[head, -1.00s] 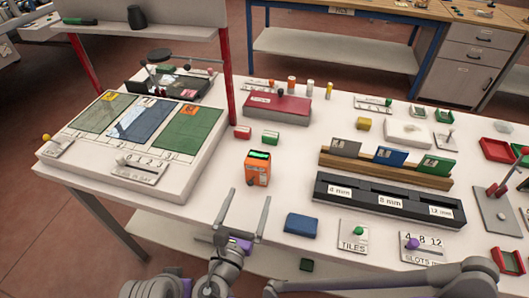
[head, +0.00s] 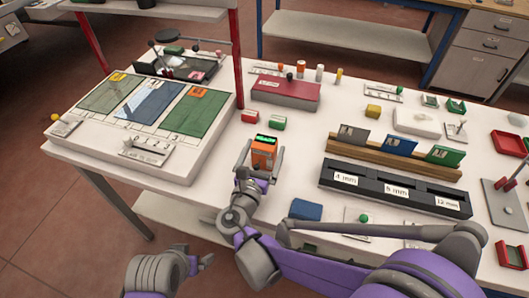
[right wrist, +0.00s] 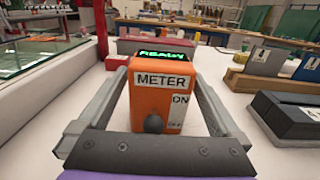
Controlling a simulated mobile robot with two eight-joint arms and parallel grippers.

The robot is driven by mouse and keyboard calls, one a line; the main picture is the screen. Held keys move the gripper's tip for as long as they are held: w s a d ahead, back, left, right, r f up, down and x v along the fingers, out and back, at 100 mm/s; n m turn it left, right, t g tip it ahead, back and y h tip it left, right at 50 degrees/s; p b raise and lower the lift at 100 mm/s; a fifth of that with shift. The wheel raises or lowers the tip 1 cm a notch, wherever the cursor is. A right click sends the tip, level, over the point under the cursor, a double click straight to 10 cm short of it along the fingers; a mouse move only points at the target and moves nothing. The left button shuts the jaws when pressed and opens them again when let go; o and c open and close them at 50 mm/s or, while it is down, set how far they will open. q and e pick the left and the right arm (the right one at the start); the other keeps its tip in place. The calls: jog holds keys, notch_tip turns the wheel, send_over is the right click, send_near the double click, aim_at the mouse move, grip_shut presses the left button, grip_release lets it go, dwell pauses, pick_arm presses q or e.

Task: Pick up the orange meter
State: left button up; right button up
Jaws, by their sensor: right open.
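The orange meter (head: 264,152) stands upright on the white table, with a green lit display on top. In the right wrist view the meter (right wrist: 158,95) shows a METER label, a dark knob and a display reading READY. My right gripper (head: 264,154) is open, with one finger on each side of the meter. In the right wrist view gaps show between the fingers and the meter's sides. My left arm shows at the bottom of the head view, and its gripper (head: 200,262) is only partly seen, its jaw state unclear.
A red block (head: 250,116) and a green block (head: 278,123) lie just behind the meter. A blue block (head: 306,210) lies in front to the right. A black slotted rack (head: 395,190) is at the right, and a raised panel board (head: 150,165) at the left.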

jog(key=shift+w, duration=0.15)
jog(key=c, duration=1.5)
jog(key=shift+r, duration=0.15)
